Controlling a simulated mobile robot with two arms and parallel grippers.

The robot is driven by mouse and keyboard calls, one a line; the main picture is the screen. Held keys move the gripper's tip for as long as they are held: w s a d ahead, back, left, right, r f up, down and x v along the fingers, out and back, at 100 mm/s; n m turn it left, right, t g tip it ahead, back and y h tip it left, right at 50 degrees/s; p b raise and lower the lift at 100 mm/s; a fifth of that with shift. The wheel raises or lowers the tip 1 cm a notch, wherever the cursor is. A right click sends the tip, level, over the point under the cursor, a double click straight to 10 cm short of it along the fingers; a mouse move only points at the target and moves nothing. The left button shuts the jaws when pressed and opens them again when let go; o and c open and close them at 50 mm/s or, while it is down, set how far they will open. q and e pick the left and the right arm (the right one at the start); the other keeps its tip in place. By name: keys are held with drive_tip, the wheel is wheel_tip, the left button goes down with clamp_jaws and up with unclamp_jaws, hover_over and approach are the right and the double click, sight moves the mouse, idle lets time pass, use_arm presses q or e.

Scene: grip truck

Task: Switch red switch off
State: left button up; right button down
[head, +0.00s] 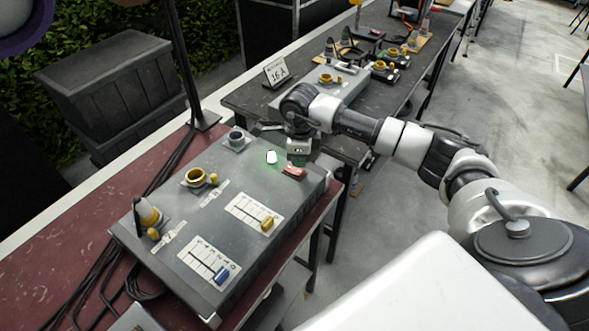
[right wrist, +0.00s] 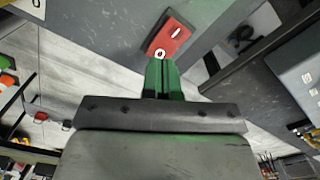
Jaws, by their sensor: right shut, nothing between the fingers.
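The red switch (head: 293,173) is a small red rocker near the far right corner of the grey control panel (head: 207,215). In the right wrist view the red switch (right wrist: 173,38) shows a white O at its near end and a white I at its far end. My right gripper (head: 298,160) is just above and behind it in the head view. In the right wrist view its green fingers (right wrist: 161,66) are together and empty, with tips close to the O end. I cannot tell whether they touch it or which way the rocker is tilted. My left gripper is not in view.
The panel also bears a lit white lamp (head: 271,157), a yellow-knob slider (head: 267,223), a blue-knob slider (head: 221,274) and a yellow ring connector (head: 195,178). A second table (head: 245,99) stands behind. Open floor (head: 430,210) lies to the right.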

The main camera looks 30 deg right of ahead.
sight(299, 171)
drive_tip(key=shift+f+b, duration=1)
drive_tip(key=shift+f, duration=0.25)
idle(0.4)
drive_tip(key=shift+r, duration=0.1)
drive_tip(key=shift+r+p, duration=2.05)
drive_tip(key=shift+r, duration=1.4)
